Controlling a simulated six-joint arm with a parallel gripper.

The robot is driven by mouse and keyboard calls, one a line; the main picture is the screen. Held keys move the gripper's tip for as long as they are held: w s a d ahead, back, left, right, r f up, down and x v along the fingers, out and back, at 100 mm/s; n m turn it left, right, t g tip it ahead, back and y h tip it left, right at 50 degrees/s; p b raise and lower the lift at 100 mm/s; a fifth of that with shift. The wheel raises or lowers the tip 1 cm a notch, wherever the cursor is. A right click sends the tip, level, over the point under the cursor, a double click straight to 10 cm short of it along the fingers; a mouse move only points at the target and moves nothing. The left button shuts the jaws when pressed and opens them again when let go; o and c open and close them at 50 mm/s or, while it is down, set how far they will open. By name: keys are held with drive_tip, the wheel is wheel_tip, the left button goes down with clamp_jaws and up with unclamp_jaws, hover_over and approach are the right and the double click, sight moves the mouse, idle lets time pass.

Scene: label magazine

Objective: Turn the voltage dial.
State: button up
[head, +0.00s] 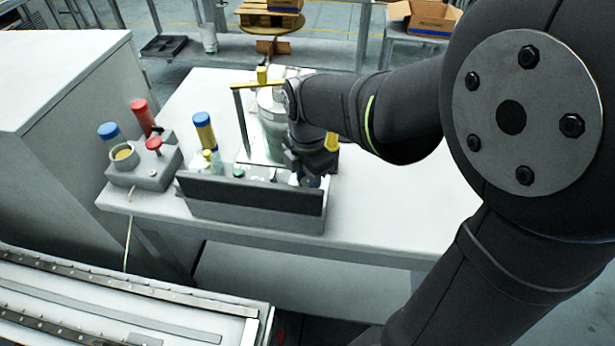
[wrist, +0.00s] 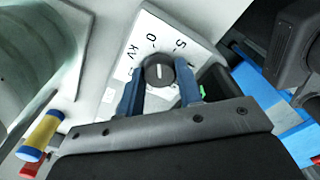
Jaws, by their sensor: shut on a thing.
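The voltage dial (wrist: 158,70) is a round black knob with a white pointer line, on a white plate (wrist: 146,35) marked 0, 5 and kV. In the wrist view the pointer line points roughly up the picture, between the 0 and 5 marks. My gripper (wrist: 159,78) has one blue finger on each side of the dial and is shut on it. In the head view my gripper (head: 311,163) reaches down at the right end of the grey control box (head: 250,205), and the dial is hidden there.
A grey block with red and blue-capped posts (head: 150,172) stands left of the control box. A yellow and blue cylinder (head: 204,130) and a yellow-topped stand (head: 242,120) are behind the box. The white table (head: 400,205) is clear to the right.

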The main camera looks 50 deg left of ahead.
drive_tip(key=m, duration=0.4)
drive_tip(key=shift+m, duration=0.3)
drive_tip(key=m, duration=0.3)
drive_tip(key=shift+m, duration=0.3)
drive_tip(key=m, duration=0.4)
drive_tip(key=shift+m, duration=0.3)
drive_tip(key=m, duration=0.3)
drive_tip(key=shift+m, duration=0.3)
drive_tip(key=m, duration=0.7)
drive_tip(key=shift+r, duration=0.1)
drive_tip(key=m, duration=0.6)
drive_tip(key=shift+a+m, duration=0.1)
drive_tip(key=shift+m, duration=0.3)
drive_tip(key=o, duration=1)
drive_tip(key=shift+c, duration=0.2)
